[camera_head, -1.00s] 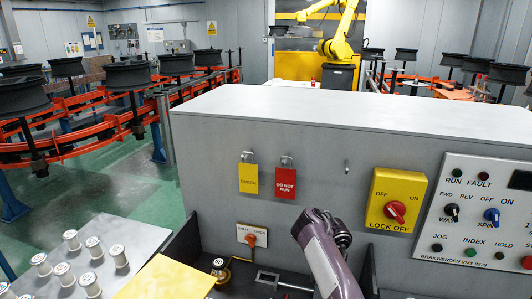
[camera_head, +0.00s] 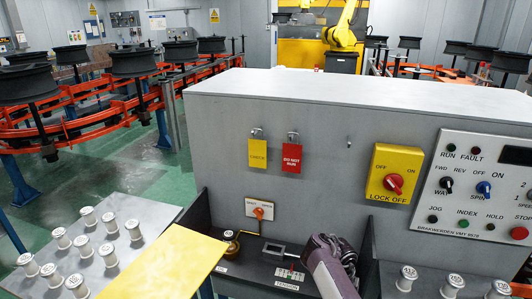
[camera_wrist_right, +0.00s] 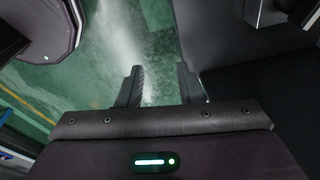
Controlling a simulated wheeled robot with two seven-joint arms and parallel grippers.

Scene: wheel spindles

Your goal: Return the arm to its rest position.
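One of my arms (camera_head: 328,268), purple and dark grey, shows at the bottom centre of the head view, in front of the grey machine cabinet. No gripper shows in the head view. In the right wrist view my right gripper (camera_wrist_right: 163,88) has its two dark fingers apart with nothing between them. Green floor shows between and beyond the fingers. A dark surface lies to their right. My left gripper is in neither view.
The grey cabinet (camera_head: 320,85) carries a yellow lock-off switch (camera_head: 396,174), red and yellow padlock tags and a control panel (camera_head: 478,185). Several white cylinders stand on the left table (camera_head: 150,212) beside a yellow plate (camera_head: 165,262). More cylinders stand at the lower right.

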